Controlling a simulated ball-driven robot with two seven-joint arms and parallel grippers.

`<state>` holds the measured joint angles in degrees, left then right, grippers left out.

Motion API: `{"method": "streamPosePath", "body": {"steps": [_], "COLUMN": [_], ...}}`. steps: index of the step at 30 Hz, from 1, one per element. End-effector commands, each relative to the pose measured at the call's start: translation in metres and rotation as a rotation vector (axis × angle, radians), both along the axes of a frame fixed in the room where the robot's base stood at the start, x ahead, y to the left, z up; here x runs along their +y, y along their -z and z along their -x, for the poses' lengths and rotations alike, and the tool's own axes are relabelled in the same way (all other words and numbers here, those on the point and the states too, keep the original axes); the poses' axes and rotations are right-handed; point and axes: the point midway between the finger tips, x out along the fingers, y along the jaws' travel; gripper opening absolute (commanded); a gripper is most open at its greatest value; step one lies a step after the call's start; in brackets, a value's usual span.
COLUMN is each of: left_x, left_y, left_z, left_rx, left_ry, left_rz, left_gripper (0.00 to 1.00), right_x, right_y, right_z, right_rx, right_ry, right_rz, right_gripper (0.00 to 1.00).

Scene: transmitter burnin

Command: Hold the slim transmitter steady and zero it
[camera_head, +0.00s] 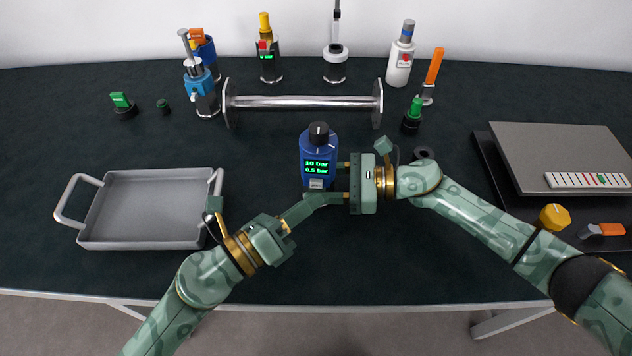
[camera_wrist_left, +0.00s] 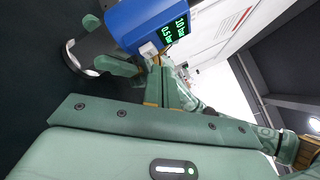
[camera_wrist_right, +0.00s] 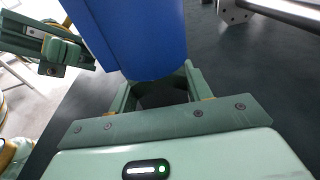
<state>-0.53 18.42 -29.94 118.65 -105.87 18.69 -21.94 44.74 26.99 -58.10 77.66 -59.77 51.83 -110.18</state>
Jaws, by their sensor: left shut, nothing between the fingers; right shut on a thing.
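The slim transmitter (camera_head: 318,150) is blue with a black top knob and stands upright on the dark table. Its green display reads 10 bar and 0.5 bar, with a pale button below. It also shows in the left wrist view (camera_wrist_left: 140,22) and the right wrist view (camera_wrist_right: 140,35). My right gripper (camera_head: 338,182) is shut on the transmitter from the right. My left gripper (camera_head: 318,197) is shut and empty, its tips at the front of the transmitter just below the button. I cannot tell whether the tips touch it.
A grey tray (camera_head: 150,243) with handles lies at the left. A metal bar with end flanges (camera_head: 300,102) stands behind the transmitter. Several other instruments line the back. A grey plate (camera_head: 560,145) is at the right, with a yellow knob (camera_head: 553,217) in front.

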Motion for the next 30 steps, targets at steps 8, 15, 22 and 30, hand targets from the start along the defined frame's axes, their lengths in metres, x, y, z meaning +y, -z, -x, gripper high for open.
{"method": "streamPosePath", "body": {"steps": [8,15,22,30], "left_x": [0.000,-0.001,-0.001,-0.001], "left_y": [0.000,0.000,0.000,0.000], "left_z": [-0.008,-0.008,-0.009,-0.012], "left_rx": [0.000,0.000,0.000,0.000], "left_ry": [-0.001,0.000,0.000,-0.001], "left_rz": [0.001,0.000,0.000,0.001], "left_gripper": [0.00,0.00,0.00,0.00], "right_x": [0.000,0.000,0.000,0.000], "right_y": [0.000,0.000,0.000,0.000], "right_z": [0.000,0.000,0.000,0.000], "right_rx": [0.000,0.000,0.000,0.000], "right_ry": [0.000,0.001,0.000,0.000], "right_rz": [0.000,0.000,0.000,0.000], "right_gripper": [0.25,0.25,0.25,0.25]}}
